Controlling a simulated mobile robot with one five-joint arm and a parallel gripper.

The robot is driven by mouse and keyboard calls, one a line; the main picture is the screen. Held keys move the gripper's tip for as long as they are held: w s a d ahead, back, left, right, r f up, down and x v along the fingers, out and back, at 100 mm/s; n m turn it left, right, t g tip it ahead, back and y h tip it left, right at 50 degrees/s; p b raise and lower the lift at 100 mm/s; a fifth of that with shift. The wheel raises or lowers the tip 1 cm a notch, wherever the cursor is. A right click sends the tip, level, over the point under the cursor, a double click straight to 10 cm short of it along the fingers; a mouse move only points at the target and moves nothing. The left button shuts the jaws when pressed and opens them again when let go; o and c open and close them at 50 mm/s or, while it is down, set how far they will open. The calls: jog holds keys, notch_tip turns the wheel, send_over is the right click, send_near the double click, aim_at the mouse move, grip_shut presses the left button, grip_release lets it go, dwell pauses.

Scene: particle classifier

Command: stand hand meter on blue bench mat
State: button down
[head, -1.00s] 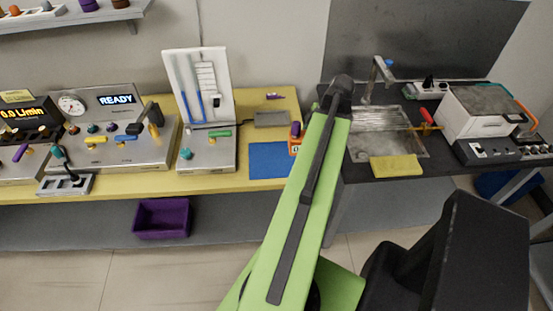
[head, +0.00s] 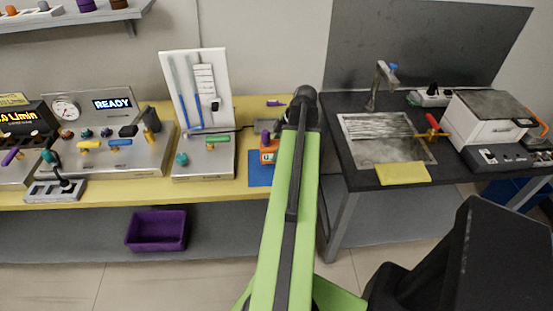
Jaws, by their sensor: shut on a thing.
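The hand meter (head: 268,154) is a small orange device with a pale display and a purple top. It shows just left of my green arm, upright, in front of or over the blue bench mat (head: 259,180). I cannot tell whether its base touches the mat. The mat lies flat on the yellow bench, its right part hidden by my arm. My gripper's fingertips are hidden behind my arm; the meter has moved along with the arm, held in the shut gripper.
A flow-tube panel (head: 217,160) stands left of the mat. The READY console (head: 110,158) is further left. A purple bin (head: 157,230) sits below the bench.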

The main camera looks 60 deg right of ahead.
notch_tip(320, 180, down, 4)
jog(key=b, duration=0.3)
jog(key=shift+f+b, duration=0.1)
jog(key=shift+b, duration=0.2)
jog(key=shift+r, duration=0.25)
jog(key=shift+f, duration=0.2)
jog(key=c, duration=0.5)
grip_release()
jog(key=shift+r, duration=0.1)
jog(key=p+v, duration=1.1)
jog(key=shift+a+r, duration=0.1)
jog(key=shift+r, duration=0.3)
jog(key=shift+s+r+p, duration=0.15)
jog(key=shift+r+p, duration=0.15)
jog(key=shift+p, duration=0.1)
jog(key=shift+f, duration=0.1)
